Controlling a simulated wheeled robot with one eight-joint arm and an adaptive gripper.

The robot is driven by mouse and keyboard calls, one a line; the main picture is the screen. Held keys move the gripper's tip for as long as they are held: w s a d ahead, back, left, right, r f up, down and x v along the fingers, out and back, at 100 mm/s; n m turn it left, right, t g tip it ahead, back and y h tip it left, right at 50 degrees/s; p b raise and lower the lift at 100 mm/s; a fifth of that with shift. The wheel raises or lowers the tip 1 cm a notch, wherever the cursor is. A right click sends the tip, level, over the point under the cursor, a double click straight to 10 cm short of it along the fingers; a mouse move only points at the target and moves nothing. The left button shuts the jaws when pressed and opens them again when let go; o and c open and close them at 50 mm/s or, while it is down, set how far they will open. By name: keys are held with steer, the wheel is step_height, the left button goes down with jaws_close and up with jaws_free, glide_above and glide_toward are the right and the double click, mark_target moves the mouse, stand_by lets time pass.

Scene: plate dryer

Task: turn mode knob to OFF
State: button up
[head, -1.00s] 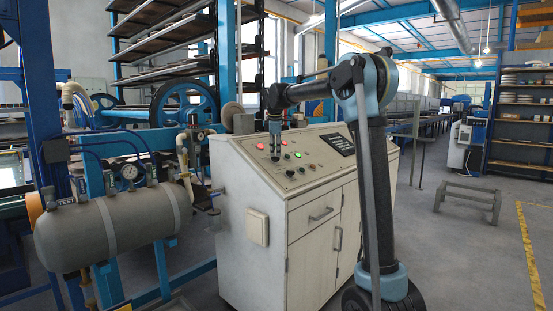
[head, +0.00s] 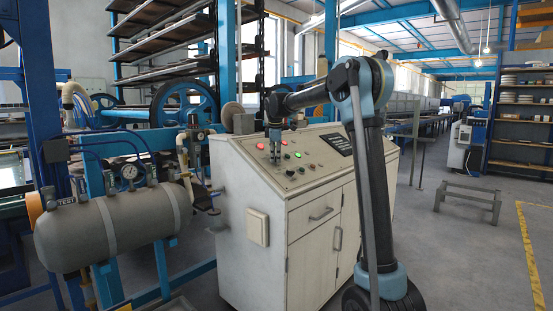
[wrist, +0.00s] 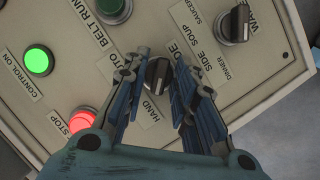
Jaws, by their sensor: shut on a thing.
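The mode knob (wrist: 157,75) is a black knob on the sloping console panel, seen in the wrist view between my fingers. A HAND label (wrist: 152,108) is beside it, and the labels above it are partly covered by the fingers. My gripper (wrist: 160,65) has its blue fingers closed in on both sides of the knob. I cannot clearly tell which label the knob points to. In the head view my gripper (head: 275,158) reaches down to the panel of the cream console (head: 232,180), and the knob is too small to make out.
In the wrist view a second black knob (wrist: 238,24) is at upper right, a lit green button (wrist: 38,61) at left, a red STOP button (wrist: 83,121) at lower left. A grey tank (head: 110,225) stands left of the console; the floor at right is mostly open.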

steer(key=m+g, duration=0.1)
steer(key=m, duration=0.2)
steer(key=shift+w, duration=0.1)
steer(key=m+g+y, duration=0.1)
steer(key=m+g, duration=0.1)
steer(key=m, duration=0.2)
steer(key=shift+w+d+m, duration=0.1)
steer(key=shift+m, duration=0.3)
stand_by(0.5)
steer(key=o, duration=0.7)
steer(key=shift+r, duration=0.1)
steer(key=r, duration=0.4)
steer(key=d+r, duration=0.1)
steer(key=r, duration=0.6)
steer(key=shift+s+d+r, duration=0.15)
steer(key=shift+s+r, duration=0.2)
steer(key=shift+s, duration=0.05)
